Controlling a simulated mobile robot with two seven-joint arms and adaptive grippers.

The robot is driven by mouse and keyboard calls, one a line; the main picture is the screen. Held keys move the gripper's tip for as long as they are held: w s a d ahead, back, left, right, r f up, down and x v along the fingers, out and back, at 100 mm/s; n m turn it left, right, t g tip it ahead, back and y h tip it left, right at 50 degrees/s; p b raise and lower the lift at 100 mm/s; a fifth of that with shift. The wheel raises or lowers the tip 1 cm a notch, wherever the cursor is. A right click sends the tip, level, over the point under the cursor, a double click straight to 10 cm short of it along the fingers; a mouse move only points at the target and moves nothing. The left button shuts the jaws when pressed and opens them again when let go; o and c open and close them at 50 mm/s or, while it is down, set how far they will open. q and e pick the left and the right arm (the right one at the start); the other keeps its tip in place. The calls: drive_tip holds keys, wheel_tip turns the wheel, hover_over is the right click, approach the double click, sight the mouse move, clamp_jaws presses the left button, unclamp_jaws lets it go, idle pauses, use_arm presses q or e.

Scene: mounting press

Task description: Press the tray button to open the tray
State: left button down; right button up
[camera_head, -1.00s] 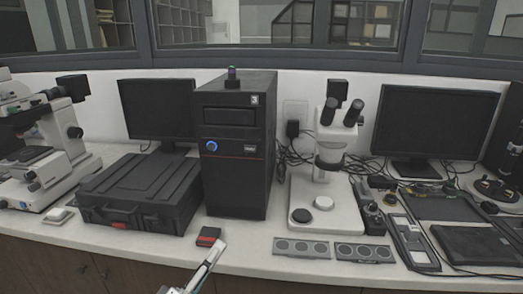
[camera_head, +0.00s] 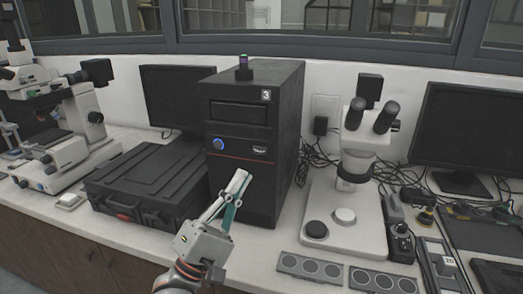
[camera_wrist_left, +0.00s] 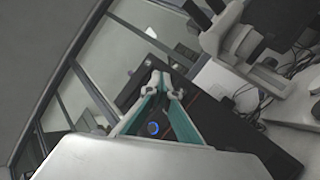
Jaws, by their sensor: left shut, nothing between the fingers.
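A black computer tower (camera_head: 254,95) stands upright on the counter. Its front has a closed drive tray (camera_head: 238,113) near the top, a round blue-lit button (camera_head: 218,143) below it on the left, and a small silver oval (camera_head: 259,150) on the right. I cannot tell which of these is the tray button. My left gripper (camera_head: 241,175) is shut and empty, its tips pointing up in front of the tower's face, below the silver oval. In the left wrist view, the gripper (camera_wrist_left: 163,78) shows over the dark tower, with the blue-lit ring (camera_wrist_left: 153,128) between its fingers.
A small dark cylinder (camera_head: 244,68) stands on top of the tower. A black case (camera_head: 146,182) lies to its left. A white microscope (camera_head: 345,215) stands to its right, with grey plates (camera_head: 309,267) at the counter's front. Monitors and cables are behind.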

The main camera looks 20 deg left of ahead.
sight(260, 151)
use_arm(q)
drive_tip(key=w+b, duration=0.2)
drive_tip(key=w, duration=0.7)
drive_tip(key=shift+d, duration=0.2)
idle(1.5)
drive_tip(key=shift+w, duration=0.4)
